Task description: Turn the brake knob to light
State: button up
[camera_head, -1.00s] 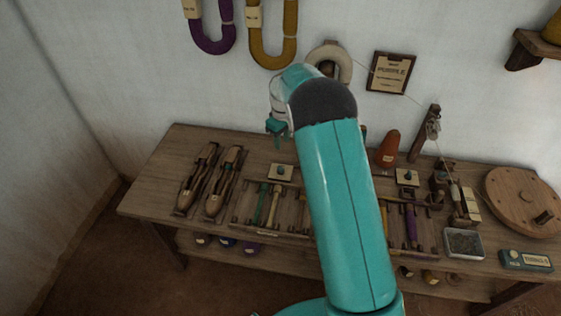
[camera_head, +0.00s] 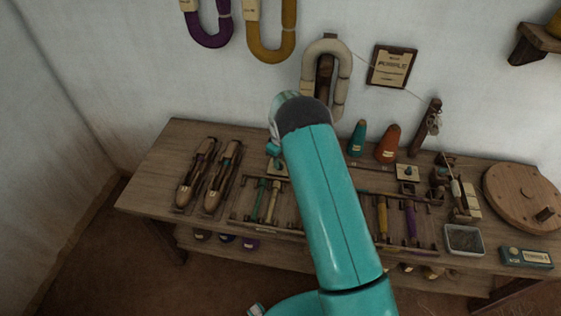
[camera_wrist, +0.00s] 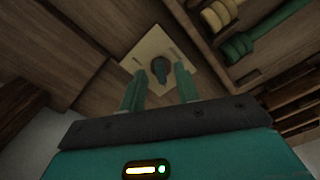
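A knob (camera_wrist: 160,65), dark teal with a short pointer, sits in the middle of a cream square plate (camera_wrist: 150,47) in the wrist view. Small dark marks on the plate are too small to read. My gripper (camera_wrist: 160,73) is open, its two teal fingers apart, with the knob showing between and just beyond their tips. I cannot tell whether they touch it. In the head view, my arm partly hides the left plate (camera_head: 275,169). A second plate with a knob (camera_head: 407,171) is further right on the bench. Neither can be read as the brake label.
The wooden bench (camera_head: 150,187) carries two shuttles (camera_head: 218,183) at left, trays of coloured bobbins (camera_head: 262,203), cones (camera_head: 388,144), a round wooden disc (camera_head: 522,195), a metal tin (camera_head: 464,239) and a small teal box (camera_head: 526,257). Yarn hanks hang on the wall.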

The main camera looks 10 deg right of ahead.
jog(key=shift+f, duration=0.6)
grip_shut()
